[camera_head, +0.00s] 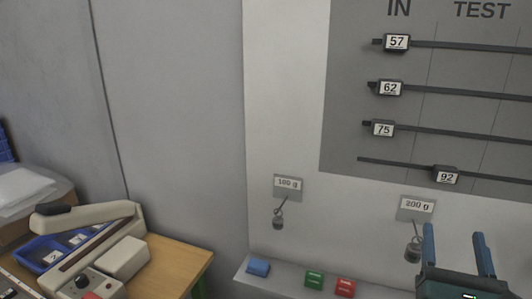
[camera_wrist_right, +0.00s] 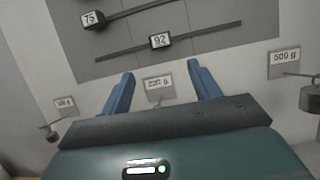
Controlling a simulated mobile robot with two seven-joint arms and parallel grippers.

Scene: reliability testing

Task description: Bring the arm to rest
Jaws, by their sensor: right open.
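My right gripper (camera_head: 457,250) shows at the lower right of the head view, with two blue fingers spread apart and nothing between them. It also shows in the right wrist view (camera_wrist_right: 160,88), open and empty, pointing at the wall with the 200 g label (camera_wrist_right: 158,84) seen between its fingers. In the head view it is just right of the 200 g weight (camera_head: 413,252); no contact shows. My left gripper is not in either view.
A grey wall board (camera_head: 350,100) carries rails with numbered tags. A 180 g or 100 g weight (camera_head: 278,222) hangs left. A ledge (camera_head: 275,284) holds blue (camera_head: 258,267), green (camera_head: 314,279) and red (camera_head: 345,287) blocks. A wooden table (camera_head: 175,270) bears a beige device (camera_head: 95,250).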

